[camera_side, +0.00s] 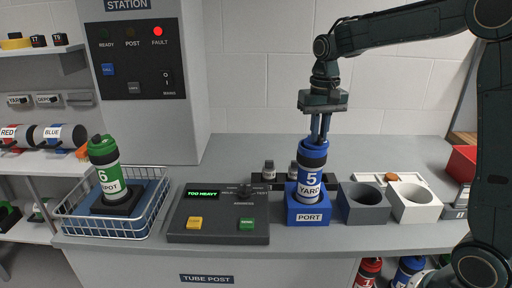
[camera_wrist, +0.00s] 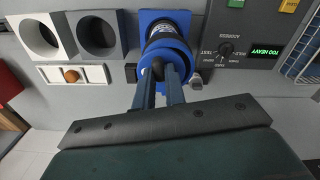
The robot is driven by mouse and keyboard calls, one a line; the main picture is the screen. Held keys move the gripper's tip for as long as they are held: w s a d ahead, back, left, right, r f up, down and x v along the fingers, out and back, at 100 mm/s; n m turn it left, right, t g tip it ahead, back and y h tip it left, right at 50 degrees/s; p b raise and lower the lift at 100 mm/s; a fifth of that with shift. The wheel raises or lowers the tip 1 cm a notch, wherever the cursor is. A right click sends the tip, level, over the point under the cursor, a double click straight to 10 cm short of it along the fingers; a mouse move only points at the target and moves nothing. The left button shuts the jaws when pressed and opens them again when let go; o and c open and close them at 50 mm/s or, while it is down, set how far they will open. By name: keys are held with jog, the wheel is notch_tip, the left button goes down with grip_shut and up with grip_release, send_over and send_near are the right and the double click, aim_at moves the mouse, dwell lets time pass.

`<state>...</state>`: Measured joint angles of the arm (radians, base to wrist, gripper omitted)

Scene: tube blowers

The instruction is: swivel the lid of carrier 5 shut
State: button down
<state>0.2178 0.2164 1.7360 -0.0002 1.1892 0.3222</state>
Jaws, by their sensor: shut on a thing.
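Carrier 5 (camera_side: 310,178) is a blue and black tube with a white band reading "5 YARD". I cannot tell how far the lid is turned.
A grey holder (camera_side: 361,212) and a white holder (camera_side: 414,211), both empty, stand right of the port. The control panel (camera_side: 219,222) reads "TOO HEAVY". Carrier 6 (camera_side: 105,172), green, stands in the wire basket (camera_side: 68,225) at left. The FAULT lamp (camera_side: 157,31) is red.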

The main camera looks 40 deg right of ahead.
jog(key=shift+w+a+m, duration=0.15)
jog(key=shift+a+m, duration=0.05)
jog(key=shift+m, duration=0.5)
jog(key=shift+w+a+m, duration=0.15)
jog(key=shift+a+m, duration=0.05)
jog(key=shift+m, duration=0.5)
jog(key=c, duration=1.4)
grip_release()
jog(key=shift+c, duration=0.2)
notch_tip(320, 180, up, 14)
jog(key=shift+f, duration=0.1)
